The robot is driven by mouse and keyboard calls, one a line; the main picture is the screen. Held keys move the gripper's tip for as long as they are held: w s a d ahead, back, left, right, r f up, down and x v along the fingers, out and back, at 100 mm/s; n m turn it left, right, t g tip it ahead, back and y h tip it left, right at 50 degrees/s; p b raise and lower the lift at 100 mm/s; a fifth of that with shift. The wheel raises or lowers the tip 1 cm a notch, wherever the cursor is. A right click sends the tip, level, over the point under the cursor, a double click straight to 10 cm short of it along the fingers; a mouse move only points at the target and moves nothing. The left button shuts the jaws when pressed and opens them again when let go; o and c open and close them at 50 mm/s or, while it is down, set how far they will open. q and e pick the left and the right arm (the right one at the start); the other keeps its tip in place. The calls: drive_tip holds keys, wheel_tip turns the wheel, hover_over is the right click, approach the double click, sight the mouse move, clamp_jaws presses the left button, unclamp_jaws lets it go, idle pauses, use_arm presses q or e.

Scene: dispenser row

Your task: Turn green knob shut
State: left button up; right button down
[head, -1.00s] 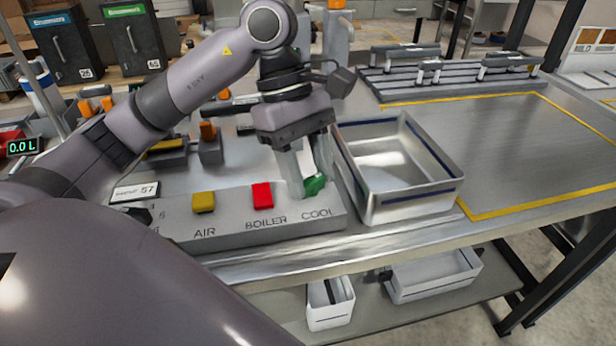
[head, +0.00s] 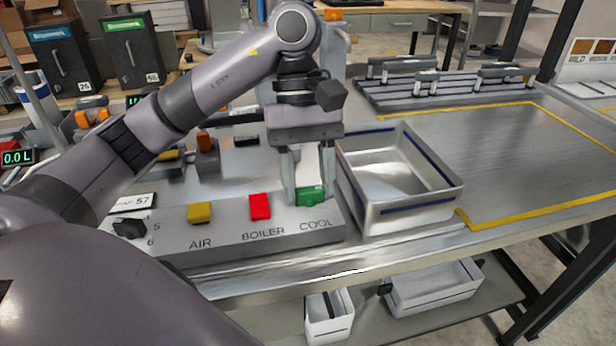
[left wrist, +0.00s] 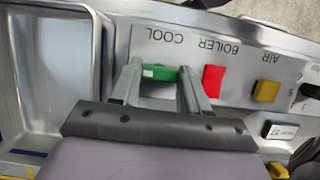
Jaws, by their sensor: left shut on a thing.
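The green knob (head: 311,196) sits above the label COOL at the right end of a grey panel (head: 240,235). My left gripper (head: 308,194) points down over it, with its two fingers on either side, shut on the knob. In the left wrist view the green knob (left wrist: 160,73) shows between the two fingertips (left wrist: 158,75), its long side running from finger to finger. The fingers partly hide the knob's ends. My right gripper is not in view.
A red knob (head: 260,207) over BOILER and a yellow knob (head: 200,212) over AIR stand left on the same panel. An open metal tray (head: 415,212) stands close on the right of my gripper. The yellow-outlined bench area (head: 500,150) is clear.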

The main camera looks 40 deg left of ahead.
use_arm(q)
drive_tip(key=o, duration=1.1)
drive_tip(key=shift+c, duration=0.2)
drive_tip(key=p+v, duration=0.2)
drive_tip(key=v, duration=0.5)
